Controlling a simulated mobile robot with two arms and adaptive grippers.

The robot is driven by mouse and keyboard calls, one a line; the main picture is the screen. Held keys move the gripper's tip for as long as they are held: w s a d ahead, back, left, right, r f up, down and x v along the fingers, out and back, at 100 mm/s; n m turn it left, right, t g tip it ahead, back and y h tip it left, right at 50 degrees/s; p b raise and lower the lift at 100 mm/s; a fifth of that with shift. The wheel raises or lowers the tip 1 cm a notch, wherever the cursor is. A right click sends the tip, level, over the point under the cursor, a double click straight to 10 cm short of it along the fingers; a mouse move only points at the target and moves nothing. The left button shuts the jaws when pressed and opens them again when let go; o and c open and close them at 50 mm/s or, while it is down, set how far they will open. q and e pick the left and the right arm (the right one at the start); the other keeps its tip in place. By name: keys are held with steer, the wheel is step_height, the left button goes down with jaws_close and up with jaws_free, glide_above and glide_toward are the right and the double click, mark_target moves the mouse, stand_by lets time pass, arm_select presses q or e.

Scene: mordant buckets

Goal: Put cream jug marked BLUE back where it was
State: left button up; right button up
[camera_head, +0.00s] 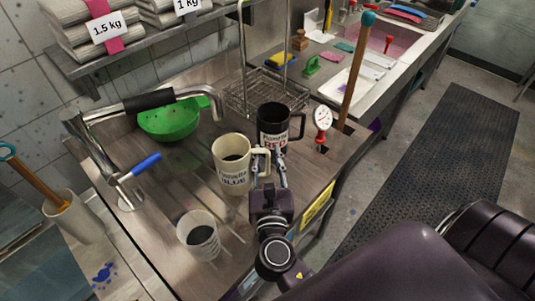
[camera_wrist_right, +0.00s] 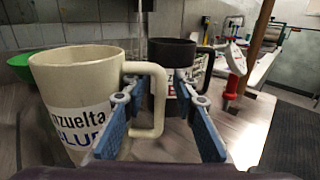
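The cream jug marked BLUE (camera_head: 231,167) stands upright on the steel worktop, dark inside, its handle toward the right. In the right wrist view the cream jug (camera_wrist_right: 80,92) fills the left side. My right gripper (camera_head: 268,158) is at its handle. In the wrist view the blue-padded fingers of my right gripper (camera_wrist_right: 160,95) are spread apart, with the handle (camera_wrist_right: 160,100) reaching between them; there is a gap to the right finger. Whether the left finger touches the handle is unclear. My left gripper is out of view.
A black jug marked RED (camera_head: 273,125) stands just behind the gripper. A dial thermometer (camera_head: 322,118) is at right. A white cup (camera_head: 198,238) is in front, a green bowl (camera_head: 168,120) behind left. A wire rack (camera_head: 262,92) and a tap (camera_head: 150,103) stand nearby.

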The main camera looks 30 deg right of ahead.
steer(key=b+v, duration=0.3)
steer(key=v, duration=0.8)
steer(key=shift+s, duration=0.25)
steer(key=shift+a, duration=0.1)
